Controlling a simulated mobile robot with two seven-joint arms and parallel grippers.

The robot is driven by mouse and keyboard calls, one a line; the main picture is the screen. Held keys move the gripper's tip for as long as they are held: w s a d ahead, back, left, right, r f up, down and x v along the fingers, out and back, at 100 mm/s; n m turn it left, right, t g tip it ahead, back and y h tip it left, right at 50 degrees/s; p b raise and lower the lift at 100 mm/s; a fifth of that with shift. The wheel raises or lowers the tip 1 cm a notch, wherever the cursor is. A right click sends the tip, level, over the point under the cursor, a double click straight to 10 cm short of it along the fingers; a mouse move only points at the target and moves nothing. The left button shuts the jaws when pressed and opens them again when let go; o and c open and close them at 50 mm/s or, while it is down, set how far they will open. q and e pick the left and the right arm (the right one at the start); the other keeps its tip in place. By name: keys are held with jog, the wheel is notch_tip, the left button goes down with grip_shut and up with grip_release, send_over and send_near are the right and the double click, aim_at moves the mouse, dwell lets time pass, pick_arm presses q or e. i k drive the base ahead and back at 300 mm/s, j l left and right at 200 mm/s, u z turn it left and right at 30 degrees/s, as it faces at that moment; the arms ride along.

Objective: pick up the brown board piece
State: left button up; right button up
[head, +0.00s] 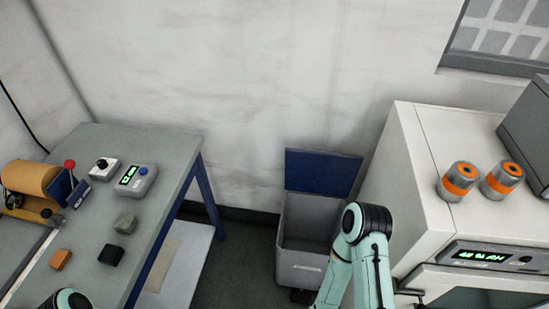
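A small orange-brown block (60,259) lies near the front of the grey table top (165,150) on the left. A flat tan-brown strip (162,265) lies on the pale shelf below the table, partly hidden by the table edge. I cannot tell for sure which of the two is the brown board piece. Part of my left arm shows at the bottom left edge, in front of the orange-brown block. Part of my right arm rises from the bottom, right of centre, in front of the grey bin. Neither gripper is in view.
The table also holds a black block (110,255), a grey-green block (125,223), two control boxes and a roller with copper-coloured foil (32,178). A grey bin (300,262) with a raised blue lid stands beside a white cabinet (400,150) bearing two orange-banded cylinders.

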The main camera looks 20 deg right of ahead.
aim_at(57, 261)
jog(key=u, duration=1.45)
jog(key=k+j+u, duration=0.1)
jog(key=u, duration=0.25)
jog(key=k+j, duration=0.05)
jog(key=k, duration=0.05)
